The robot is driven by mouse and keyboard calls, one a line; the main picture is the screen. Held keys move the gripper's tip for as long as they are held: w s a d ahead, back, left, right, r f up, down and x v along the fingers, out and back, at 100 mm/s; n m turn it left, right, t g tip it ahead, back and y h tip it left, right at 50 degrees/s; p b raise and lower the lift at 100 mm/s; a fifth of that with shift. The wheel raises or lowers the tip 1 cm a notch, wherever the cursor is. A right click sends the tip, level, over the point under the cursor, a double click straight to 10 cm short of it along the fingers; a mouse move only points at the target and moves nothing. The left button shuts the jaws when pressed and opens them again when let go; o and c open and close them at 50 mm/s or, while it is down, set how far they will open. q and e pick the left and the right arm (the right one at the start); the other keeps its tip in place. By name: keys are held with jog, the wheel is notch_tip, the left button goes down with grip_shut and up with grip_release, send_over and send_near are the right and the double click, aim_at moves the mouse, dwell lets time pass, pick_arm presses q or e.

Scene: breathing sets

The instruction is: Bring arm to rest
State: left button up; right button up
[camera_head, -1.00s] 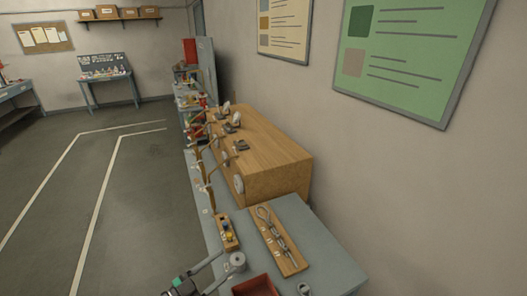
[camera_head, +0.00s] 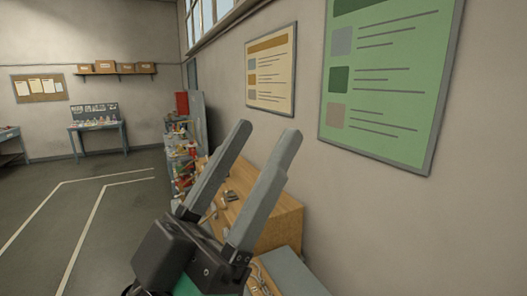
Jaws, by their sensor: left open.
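My left gripper (camera_head: 244,184) is large in the lower middle of the head view. Its two long grey fingers point up and to the right and stand apart, with nothing between them. It is raised in front of the workbench, apart from anything I can see. The black gripper body hides part of the bench. My right gripper does not show.
A wooden cabinet (camera_head: 277,221) stands on the grey bench (camera_head: 290,275) along the right wall. Two posters, one cream (camera_head: 271,69) and one green (camera_head: 387,104), hang above. A far table (camera_head: 97,127) stands at the back. The floor at left is clear.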

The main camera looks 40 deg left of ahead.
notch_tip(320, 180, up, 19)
jog(key=p, duration=1.8)
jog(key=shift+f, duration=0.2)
